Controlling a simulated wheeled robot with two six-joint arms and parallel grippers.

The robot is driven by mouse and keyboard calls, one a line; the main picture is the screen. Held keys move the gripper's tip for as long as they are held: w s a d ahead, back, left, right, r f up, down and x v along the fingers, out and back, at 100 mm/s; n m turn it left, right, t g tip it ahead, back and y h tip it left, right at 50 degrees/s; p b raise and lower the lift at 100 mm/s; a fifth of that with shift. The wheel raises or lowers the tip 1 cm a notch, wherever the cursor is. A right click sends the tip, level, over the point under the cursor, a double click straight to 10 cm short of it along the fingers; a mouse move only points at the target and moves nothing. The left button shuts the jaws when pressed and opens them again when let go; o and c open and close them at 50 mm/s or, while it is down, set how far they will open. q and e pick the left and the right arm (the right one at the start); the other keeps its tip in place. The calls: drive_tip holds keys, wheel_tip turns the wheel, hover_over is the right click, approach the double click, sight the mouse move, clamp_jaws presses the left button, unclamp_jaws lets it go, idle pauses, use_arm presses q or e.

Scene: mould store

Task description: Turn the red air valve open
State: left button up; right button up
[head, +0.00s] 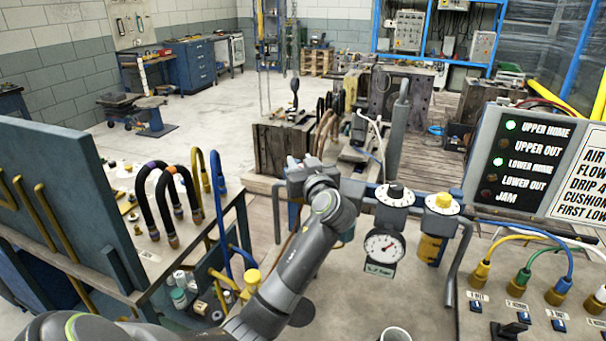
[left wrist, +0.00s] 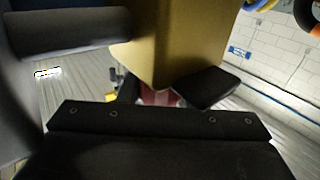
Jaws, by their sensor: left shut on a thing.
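My left gripper (head: 308,172) reaches in at the middle of the head view, at the left end of the row of air fittings. Its own wrist and body hide the red valve there. In the left wrist view a small patch of the red valve (left wrist: 158,95) shows between dark finger parts, under a brass-coloured block (left wrist: 180,40). My left gripper is shut on it. Most of the valve is hidden, so its angle cannot be told. My right gripper is not in view.
A pressure gauge (head: 384,246), a black-topped regulator (head: 395,195) and a yellow-topped filter (head: 441,204) stand just right of my left gripper. A lamp panel (head: 521,160) shows green at UPPER HOME and LOWER HOME. A hose cart (head: 70,200) stands on the left.

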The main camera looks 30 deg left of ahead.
use_arm(q)
drive_tip(key=shift+n+g+y+b, duration=0.6)
drive_tip(key=shift+n+g, duration=0.1)
drive_tip(key=shift+g, duration=0.2)
drive_tip(key=shift+s+a, duration=0.1)
drive_tip(key=o, duration=1)
